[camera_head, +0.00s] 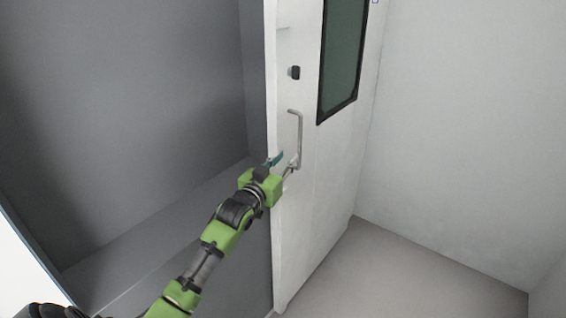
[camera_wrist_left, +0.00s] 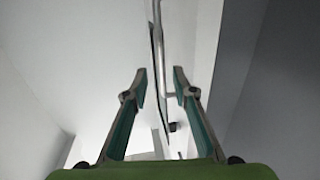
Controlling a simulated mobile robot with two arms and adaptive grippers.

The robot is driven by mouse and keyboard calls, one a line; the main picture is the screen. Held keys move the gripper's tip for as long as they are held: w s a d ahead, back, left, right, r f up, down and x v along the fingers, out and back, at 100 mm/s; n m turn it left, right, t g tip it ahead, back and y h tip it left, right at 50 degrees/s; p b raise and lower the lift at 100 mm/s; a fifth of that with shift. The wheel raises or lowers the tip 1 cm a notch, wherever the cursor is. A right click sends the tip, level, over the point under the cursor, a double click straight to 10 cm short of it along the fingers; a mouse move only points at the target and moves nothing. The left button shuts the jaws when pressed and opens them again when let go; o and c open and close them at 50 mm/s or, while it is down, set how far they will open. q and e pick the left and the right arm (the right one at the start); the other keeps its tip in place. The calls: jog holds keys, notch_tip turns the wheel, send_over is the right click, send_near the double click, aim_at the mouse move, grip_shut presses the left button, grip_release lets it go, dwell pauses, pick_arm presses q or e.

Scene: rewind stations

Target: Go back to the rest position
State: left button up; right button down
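My left gripper (camera_head: 283,165) is at the lower end of the vertical bar handle (camera_head: 299,130) on a white door (camera_head: 310,205). In the left wrist view the two fingers of the gripper (camera_wrist_left: 159,82) stand apart with a gap between them. The grey handle (camera_wrist_left: 162,45) shows in line with this gap, beyond or at the fingertips; I cannot tell whether they touch it. Nothing is seen clamped. My right gripper is not in view.
The door stands open, its edge towards the grey recess (camera_head: 190,215) at left. It has a dark window (camera_head: 342,60) and a small black lock knob (camera_head: 294,72). A pale wall (camera_head: 460,120) stands at right, with bare floor (camera_head: 400,275) below it.

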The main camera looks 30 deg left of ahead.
pick_arm(q)
jog(key=shift+s, duration=0.6)
jog(key=s+d+f+g, duration=0.1)
jog(key=s+f+g, duration=0.1)
jog(key=f, duration=1.1)
jog(key=s+d+f+g, duration=0.1)
jog(key=s+f+g, duration=0.2)
jog(key=f, duration=0.9)
jog(key=s+d+f+m+g+h, duration=0.1)
jog(key=s+d+f+g, duration=0.1)
jog(key=s+f, duration=0.7)
jog(key=s+d+f+g, duration=0.25)
jog(key=s+f, duration=0.25)
jog(key=f, duration=0.8)
jog(key=s+d+f+m+g, duration=0.1)
jog(key=s+f, duration=0.5)
jog(key=s, duration=0.7)
jog(key=s+d+f+m+g, duration=0.1)
jog(key=s+d+f+g, duration=0.3)
jog(key=s, duration=0.9)
jog(key=s+d+f+g+h, duration=0.1)
jog(key=s+d+f, duration=0.4)
jog(key=s+f, duration=0.5)
jog(key=s+g, duration=0.1)
jog(key=s, duration=0.3)
jog(key=shift+d+m, duration=0.4)
